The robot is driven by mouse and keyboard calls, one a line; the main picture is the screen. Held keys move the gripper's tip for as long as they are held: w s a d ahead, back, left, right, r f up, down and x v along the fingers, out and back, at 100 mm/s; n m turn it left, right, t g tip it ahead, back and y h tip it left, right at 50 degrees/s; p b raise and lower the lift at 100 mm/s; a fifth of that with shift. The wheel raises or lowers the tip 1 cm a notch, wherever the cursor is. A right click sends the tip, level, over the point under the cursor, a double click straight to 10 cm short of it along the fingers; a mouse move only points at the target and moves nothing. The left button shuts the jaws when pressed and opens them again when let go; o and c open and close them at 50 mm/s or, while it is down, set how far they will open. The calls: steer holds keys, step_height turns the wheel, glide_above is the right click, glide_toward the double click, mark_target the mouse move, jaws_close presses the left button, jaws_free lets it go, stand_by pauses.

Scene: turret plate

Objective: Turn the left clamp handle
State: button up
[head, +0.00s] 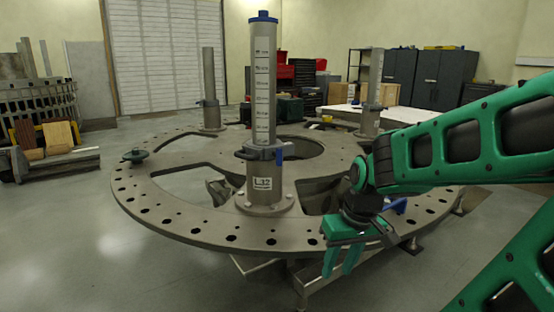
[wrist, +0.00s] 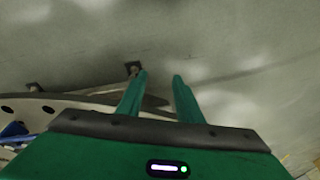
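The nearest grey post (head: 263,90) stands upright on the round turret plate (head: 150,205). A clamp collar (head: 262,153) wraps its lower part. The collar and handle are not visible in the wrist view.
Two more posts with collars stand farther back, at the left (head: 209,85) and the right (head: 372,90). The plate has large openings. Floor (head: 80,240) is clear at the front left.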

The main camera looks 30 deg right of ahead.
steer(key=w+a+n+t+y, duration=0.2)
steer(key=w+n+t, duration=0.25)
steer(key=w, duration=1.05)
steer(key=m+t+h, duration=0.2)
steer(key=t+h, duration=0.1)
steer(key=t, duration=0.8)
glide_toward(280, 156)
steer(key=w, duration=1.1)
steer(key=shift+d+f, duration=0.2)
steer(key=shift+d, duration=0.1)
steer(key=shift+c, duration=0.4)
jaws_close()
